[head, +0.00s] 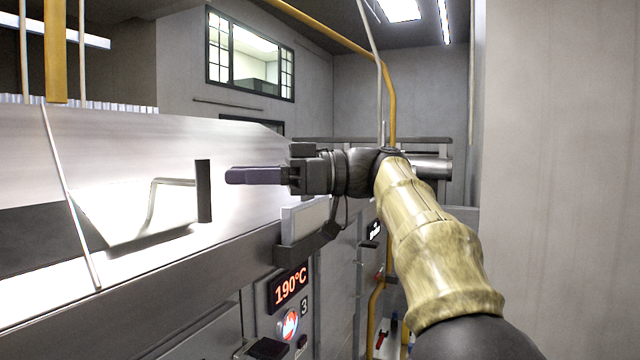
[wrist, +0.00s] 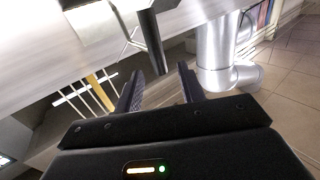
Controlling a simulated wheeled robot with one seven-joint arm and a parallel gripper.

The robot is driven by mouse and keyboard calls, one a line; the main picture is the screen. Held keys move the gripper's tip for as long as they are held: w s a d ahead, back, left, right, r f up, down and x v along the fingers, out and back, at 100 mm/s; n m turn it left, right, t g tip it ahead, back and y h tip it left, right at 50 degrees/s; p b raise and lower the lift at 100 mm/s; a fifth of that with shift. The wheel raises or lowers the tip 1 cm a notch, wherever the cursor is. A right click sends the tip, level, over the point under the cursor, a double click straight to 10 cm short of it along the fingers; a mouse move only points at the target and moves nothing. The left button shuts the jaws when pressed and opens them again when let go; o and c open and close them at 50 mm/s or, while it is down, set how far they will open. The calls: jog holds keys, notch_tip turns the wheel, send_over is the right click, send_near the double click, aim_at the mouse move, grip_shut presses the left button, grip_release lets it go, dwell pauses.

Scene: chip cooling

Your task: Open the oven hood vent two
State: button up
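The metal oven hood (head: 190,128) runs along the left of the head view. A pale vent flap (head: 115,215) on it carries a bent metal rod with a black upright handle (head: 204,190). I cannot read a number on this vent. My gripper (head: 232,175) points left, just right of the handle, with a small gap in the picture. In the wrist view my gripper (wrist: 160,70) is open and empty. The black handle (wrist: 150,40) shows ahead, its near end lined up between the fingertips; no contact is visible.
Below the hood, a front panel has a 190°C display (head: 289,286) and a 3 beside it. A grey box on a bracket (head: 305,220) sits under my gripper. A plain wall (head: 560,150) stands at the right. A silver pipe (wrist: 216,55) shows in the wrist view.

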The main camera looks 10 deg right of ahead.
jog(key=d+b, duration=0.1)
jog(key=d, duration=0.9)
jog(key=shift+s+d, duration=0.3)
jog(key=shift+d, duration=0.05)
jog(key=w+a+f+m+t+h+b, duration=0.1)
jog(key=w+f+m+t+h, duration=0.25)
jog(key=f+m, duration=0.75)
jog(key=w+f+m+t+h+b, duration=0.15)
jog(key=w+f+m+h, duration=0.35)
jog(key=f, duration=1.2)
jog(key=s+d+f+g+h, duration=0.1)
jog(key=s+f+h, duration=0.2)
jog(key=s+f, duration=0.4)
jog(key=s+d+f+m+g+h, duration=0.1)
jog(key=s+d+f+h, duration=0.1)
jog(key=s+f, duration=0.5)
jog(key=s+d+f+g+h, duration=0.1)
jog(key=s+f+h, duration=0.3)
jog(key=f, duration=1.2)
jog(key=s, duration=0.3)
jog(key=shift+s+d+f+m+b, duration=0.3)
jog(key=shift+s+d+f, duration=0.05)
